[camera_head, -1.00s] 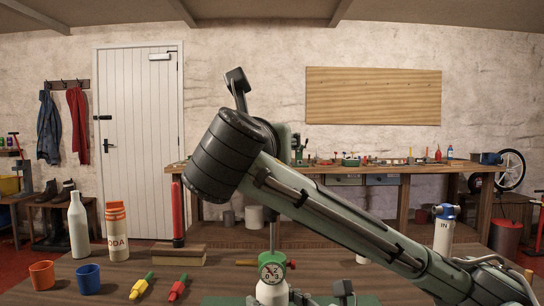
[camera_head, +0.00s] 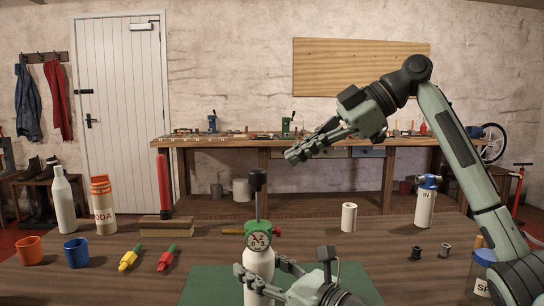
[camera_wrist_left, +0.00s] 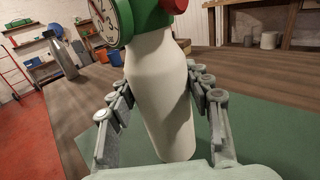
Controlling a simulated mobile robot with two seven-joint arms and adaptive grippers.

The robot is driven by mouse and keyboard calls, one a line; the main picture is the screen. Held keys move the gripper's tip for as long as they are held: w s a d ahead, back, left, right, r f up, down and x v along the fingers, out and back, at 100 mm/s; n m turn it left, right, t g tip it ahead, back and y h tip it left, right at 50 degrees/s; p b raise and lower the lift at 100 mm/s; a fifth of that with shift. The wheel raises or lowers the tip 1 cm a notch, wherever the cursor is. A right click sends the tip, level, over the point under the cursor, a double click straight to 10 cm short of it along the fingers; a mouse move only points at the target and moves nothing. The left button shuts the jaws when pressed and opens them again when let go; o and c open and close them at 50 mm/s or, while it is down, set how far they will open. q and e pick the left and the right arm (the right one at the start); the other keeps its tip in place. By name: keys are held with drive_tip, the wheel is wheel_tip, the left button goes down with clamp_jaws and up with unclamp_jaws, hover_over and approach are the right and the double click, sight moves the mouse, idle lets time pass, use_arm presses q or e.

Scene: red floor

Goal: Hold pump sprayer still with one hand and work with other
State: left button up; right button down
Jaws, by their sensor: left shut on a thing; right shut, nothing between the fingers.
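The pump sprayer is a white bottle (camera_head: 258,266) with a green head and round dial (camera_head: 258,237). It stands upright on a green mat (camera_head: 205,286), and a plunger with a black knob (camera_head: 258,180) sticks up from its head. A red knob is at the head's right side. My left gripper (camera_head: 262,279) is shut around the bottle's body below the head; the left wrist view shows its fingers on both sides of the white bottle (camera_wrist_left: 160,95). My right gripper (camera_head: 296,153) is shut and empty, above and right of the plunger, apart from it.
Left on the table are orange (camera_head: 30,250) and blue (camera_head: 76,252) cups, bottles, two markers-like tools (camera_head: 130,258) and a brush-like block (camera_head: 167,228). A white cylinder (camera_head: 348,217) and a blue-topped canister (camera_head: 426,200) stand right. A workbench (camera_head: 230,143) is behind.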

drive_tip(key=s+d+r+m+g+y, duration=0.2)
drive_tip(key=d+r+y, duration=0.2)
drive_tip(key=r, duration=0.1)
hover_over(257, 180)
drive_tip(key=w+d, duration=0.2)
drive_tip(key=f, duration=0.1)
drive_tip(key=shift+m, duration=0.3)
drive_tip(key=shift+s+d+f, duration=0.1)
drive_tip(key=shift+d+f, duration=0.05)
drive_tip(key=shift+f, duration=0.95)
drive_tip(key=shift+s+d+f, duration=0.1)
drive_tip(key=shift+d+f, duration=0.05)
drive_tip(key=shift+f, duration=0.9)
wheel_tip(257, 180, down, 7)
drive_tip(key=shift+r, duration=0.1)
